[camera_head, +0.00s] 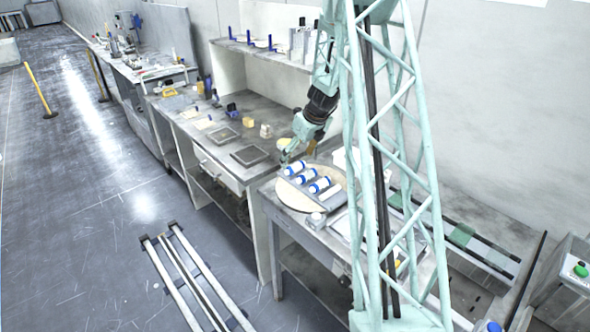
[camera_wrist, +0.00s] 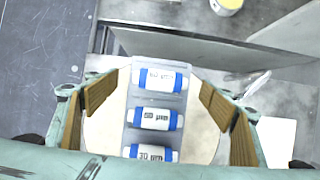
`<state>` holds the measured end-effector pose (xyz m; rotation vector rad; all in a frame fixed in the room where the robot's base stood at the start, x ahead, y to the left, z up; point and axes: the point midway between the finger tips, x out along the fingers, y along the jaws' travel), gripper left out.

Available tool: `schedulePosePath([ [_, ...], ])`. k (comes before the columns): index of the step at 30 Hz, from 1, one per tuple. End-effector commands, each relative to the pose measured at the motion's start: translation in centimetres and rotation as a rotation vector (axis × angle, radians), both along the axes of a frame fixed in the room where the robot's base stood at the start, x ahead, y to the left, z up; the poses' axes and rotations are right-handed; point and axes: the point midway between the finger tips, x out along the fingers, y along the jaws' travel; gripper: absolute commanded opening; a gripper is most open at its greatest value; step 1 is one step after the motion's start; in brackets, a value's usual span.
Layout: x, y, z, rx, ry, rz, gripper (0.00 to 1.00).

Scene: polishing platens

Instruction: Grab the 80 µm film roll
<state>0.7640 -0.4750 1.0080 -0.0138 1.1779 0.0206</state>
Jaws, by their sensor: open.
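Three white film rolls with blue ends lie side by side in a grey rack (camera_wrist: 148,132). In the wrist view the top roll (camera_wrist: 163,79) has a blurred label that could read 80 or 60 µm. The middle roll (camera_wrist: 156,118) seems to read 50 µm and the bottom roll (camera_wrist: 151,153) 30 µm. The rolls also show in the head view (camera_head: 306,176). My gripper (camera_wrist: 165,88) is open and empty, its wood-coloured pads spread either side of the rack. In the head view my gripper (camera_head: 290,153) hangs near the rack's far end; its fingers are hard to make out.
The rack rests on a round cream disc (camera_head: 290,196) on a grey table. A small white item (camera_head: 316,219) stands near the disc's front edge. A bench (camera_head: 226,134) with dark square plates and small blocks adjoins behind. A yellow-topped round object (camera_wrist: 228,4) lies beyond the rack.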

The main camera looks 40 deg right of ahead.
Motion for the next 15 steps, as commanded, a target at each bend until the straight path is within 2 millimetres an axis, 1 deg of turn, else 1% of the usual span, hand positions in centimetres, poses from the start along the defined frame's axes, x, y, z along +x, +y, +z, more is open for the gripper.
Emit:
schedulePosePath([
  [5,0.1,0.0,-0.6,0.001,0.001,0.0,0.75],
  [15,1.1,-0.1,-3.7,0.001,0.001,0.0,0.75],
])
